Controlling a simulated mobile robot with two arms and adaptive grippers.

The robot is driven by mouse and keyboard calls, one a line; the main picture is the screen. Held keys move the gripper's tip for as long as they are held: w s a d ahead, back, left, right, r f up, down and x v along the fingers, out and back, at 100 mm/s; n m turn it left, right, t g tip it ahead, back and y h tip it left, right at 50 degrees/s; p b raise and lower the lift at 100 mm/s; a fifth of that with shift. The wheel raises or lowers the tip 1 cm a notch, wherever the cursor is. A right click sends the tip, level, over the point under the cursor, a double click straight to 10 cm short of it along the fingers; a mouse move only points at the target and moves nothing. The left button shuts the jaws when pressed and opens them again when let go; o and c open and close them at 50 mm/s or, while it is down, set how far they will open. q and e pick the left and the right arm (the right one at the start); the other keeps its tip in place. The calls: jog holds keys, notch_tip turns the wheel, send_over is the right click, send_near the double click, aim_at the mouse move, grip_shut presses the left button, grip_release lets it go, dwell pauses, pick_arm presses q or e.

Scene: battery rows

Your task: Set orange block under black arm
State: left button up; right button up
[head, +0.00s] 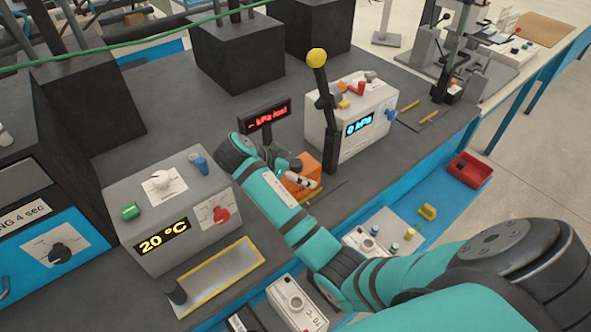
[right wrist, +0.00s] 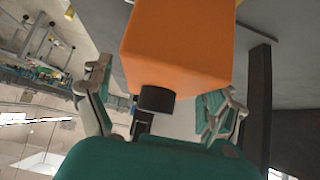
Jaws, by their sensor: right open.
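The orange block (head: 307,168) stands on the grey bench, left of the white unit with the blue display. Part of it is hidden by my right gripper (head: 296,176) and wrist. In the right wrist view the orange block (right wrist: 180,45) fills the upper middle, with a short black cylinder (right wrist: 156,99) on its near face. My right gripper (right wrist: 158,100) is open, its fingers on either side of the block and cylinder; I see no clear grip. A black arm (head: 327,108) with a yellow ball on top rises beside the white unit, right of the block. My left gripper is out of view.
The white unit (head: 378,112) and a small red-lit display (head: 265,113) stand close around the block. A grey 20 °C unit (head: 165,235) is at left. A dark post (right wrist: 258,105) stands right in the wrist view. A red bin (head: 470,170) sits on the lower blue shelf.

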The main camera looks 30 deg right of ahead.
jog(key=shift+r, duration=0.3)
jog(key=p+v, duration=0.8)
jog(key=v, duration=0.3)
jog(key=shift+a+r, duration=0.2)
jog(key=shift+a, duration=0.15)
